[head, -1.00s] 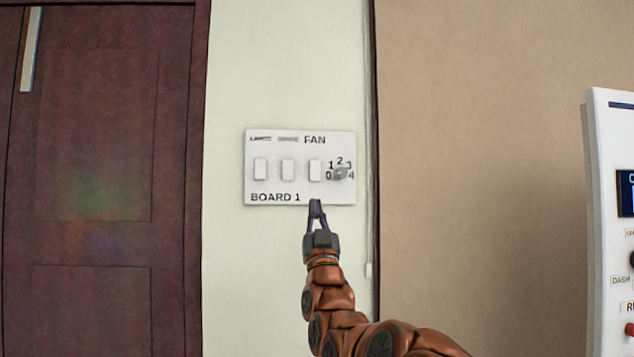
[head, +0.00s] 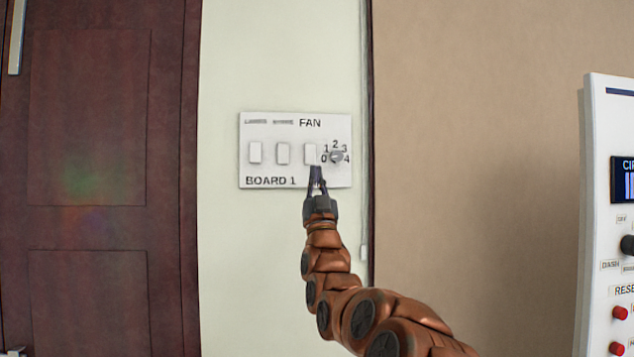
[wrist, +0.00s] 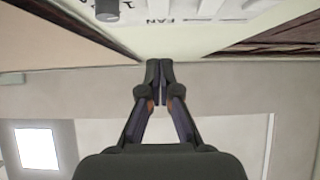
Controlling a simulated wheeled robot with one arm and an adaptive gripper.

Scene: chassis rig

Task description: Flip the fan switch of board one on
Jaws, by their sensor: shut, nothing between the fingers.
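Board one (head: 270,181) is a white plate on the pale green wall, lettered "BOARD 1". It carries three white rocker switches in a row and a grey knob (head: 337,157) marked 0 to 4. The fan switch (head: 310,153) is the rightmost rocker, under the word FAN. My gripper (head: 316,172) is shut and empty, its tips at the lower end of the fan switch in the head view. I cannot tell whether they touch it. In the wrist view my gripper (wrist: 159,68) points toward the board (wrist: 180,24), which appears upside down.
A dark red-brown door (head: 95,180) is at the left. A white panel (head: 597,200) with a display, knob and red buttons stands at the right edge. The beige wall (head: 480,150) between is bare.

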